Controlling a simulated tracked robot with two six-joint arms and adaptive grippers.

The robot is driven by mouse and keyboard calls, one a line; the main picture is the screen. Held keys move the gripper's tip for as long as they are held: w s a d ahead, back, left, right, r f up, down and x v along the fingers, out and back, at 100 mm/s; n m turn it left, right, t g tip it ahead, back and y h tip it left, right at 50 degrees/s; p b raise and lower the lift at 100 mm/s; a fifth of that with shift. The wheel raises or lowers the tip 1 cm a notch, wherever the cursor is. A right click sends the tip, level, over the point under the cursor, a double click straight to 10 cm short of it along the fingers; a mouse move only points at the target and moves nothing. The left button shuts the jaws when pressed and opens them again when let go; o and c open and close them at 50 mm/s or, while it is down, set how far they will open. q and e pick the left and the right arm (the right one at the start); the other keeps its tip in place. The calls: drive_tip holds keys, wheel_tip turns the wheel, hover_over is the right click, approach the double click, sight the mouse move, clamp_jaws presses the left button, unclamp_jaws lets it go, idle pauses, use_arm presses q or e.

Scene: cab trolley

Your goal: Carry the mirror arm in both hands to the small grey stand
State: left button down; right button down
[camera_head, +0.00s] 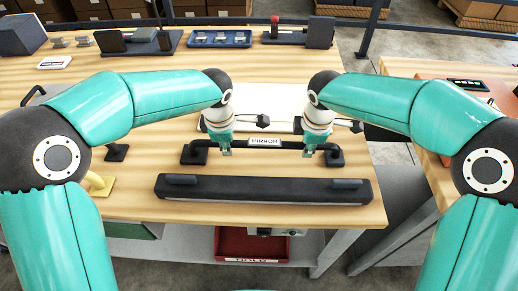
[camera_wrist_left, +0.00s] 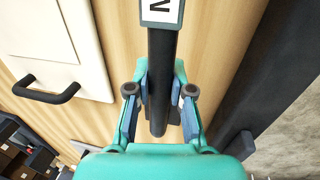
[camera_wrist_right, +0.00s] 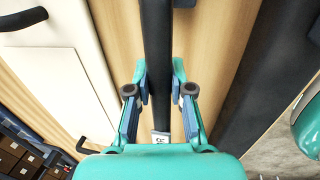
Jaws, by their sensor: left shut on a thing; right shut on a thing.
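The mirror arm is a black bar with a white MIRROR label (camera_head: 264,142) and dark end pieces, lying crosswise on or just above the wooden table. My left gripper (camera_head: 225,147) is shut on the bar left of the label. My right gripper (camera_head: 309,146) is shut on it right of the label. In the left wrist view the bar (camera_wrist_left: 161,75) runs between the fingers (camera_wrist_left: 161,100). In the right wrist view the bar (camera_wrist_right: 157,50) also passes between the fingers (camera_wrist_right: 160,100). Two small grey pieces (camera_head: 84,41) stand at the back left; I cannot tell whether either is the stand.
A long black padded bar (camera_head: 260,190) lies along the table's front edge. A white panel with black handles (camera_wrist_left: 65,45) lies behind the mirror arm. A yellow piece (camera_head: 100,186) stands at the front left. A blue tray (camera_head: 220,39) is at the back. A red bin (camera_head: 250,243) sits below.

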use_arm(q)
drive_tip(key=shift+w+r, duration=0.1)
drive_tip(key=shift+r, duration=0.1)
use_arm(e)
drive_tip(key=shift+w+r, duration=0.1)
drive_tip(key=shift+r, duration=0.1)
